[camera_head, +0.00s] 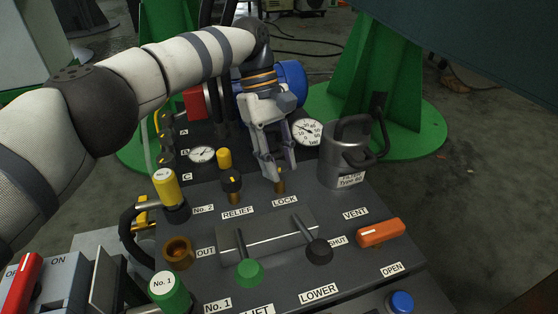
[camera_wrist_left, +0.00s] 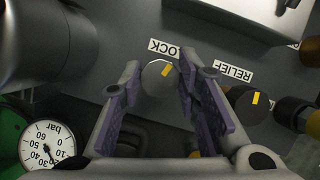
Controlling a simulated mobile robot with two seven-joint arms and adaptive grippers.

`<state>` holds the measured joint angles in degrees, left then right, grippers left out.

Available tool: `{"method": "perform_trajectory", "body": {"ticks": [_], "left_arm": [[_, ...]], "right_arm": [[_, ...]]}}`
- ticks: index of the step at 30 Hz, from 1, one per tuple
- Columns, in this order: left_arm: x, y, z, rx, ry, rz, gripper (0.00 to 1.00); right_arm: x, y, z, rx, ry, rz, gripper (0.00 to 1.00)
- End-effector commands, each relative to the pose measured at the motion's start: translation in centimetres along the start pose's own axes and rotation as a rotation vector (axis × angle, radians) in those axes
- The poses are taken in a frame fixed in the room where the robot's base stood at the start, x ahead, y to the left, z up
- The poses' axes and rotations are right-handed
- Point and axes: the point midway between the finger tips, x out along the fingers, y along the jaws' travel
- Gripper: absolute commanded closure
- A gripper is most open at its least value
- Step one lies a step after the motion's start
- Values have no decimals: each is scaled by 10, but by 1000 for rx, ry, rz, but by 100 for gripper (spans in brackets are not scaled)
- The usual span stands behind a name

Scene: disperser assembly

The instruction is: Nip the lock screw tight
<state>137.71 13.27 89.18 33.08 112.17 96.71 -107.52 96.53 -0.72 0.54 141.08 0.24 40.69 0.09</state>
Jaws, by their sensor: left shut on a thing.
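The lock screw (camera_head: 280,186) is a small brass-coloured screw just above the LOCK label (camera_head: 284,201) on the dark panel. In the left wrist view its round grey head (camera_wrist_left: 153,82) carries a yellow mark and sits between my fingers. My left gripper (camera_head: 279,174) reaches down from above, with one finger on each side of the screw, and is shut on it. The fingers hide part of the screw. My right gripper is in neither view.
The relief knob (camera_head: 231,186) stands close on the left. A grey filler can (camera_head: 342,160) stands on the right and a pressure gauge (camera_head: 307,132) behind. In front are a green-knobbed lever (camera_head: 249,272), a black-knobbed lever (camera_head: 319,251) and an orange vent handle (camera_head: 381,232).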

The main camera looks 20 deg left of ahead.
Motion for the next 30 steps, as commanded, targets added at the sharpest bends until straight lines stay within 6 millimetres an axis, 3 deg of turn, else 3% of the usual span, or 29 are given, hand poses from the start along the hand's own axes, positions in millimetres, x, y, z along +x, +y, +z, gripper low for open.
{"method": "perform_trajectory", "body": {"ticks": [22, 23, 25, 30], "left_arm": [[2, -1, -1, 71, 1, -35, 98], [2, -1, -1, 71, 1, -35, 66], [1, -1, -1, 71, 1, -34, 50], [1, 0, -1, 71, 1, -32, 50]], "right_arm": [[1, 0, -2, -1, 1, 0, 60], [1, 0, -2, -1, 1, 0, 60], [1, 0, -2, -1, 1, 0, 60], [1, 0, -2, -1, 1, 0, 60]]}}
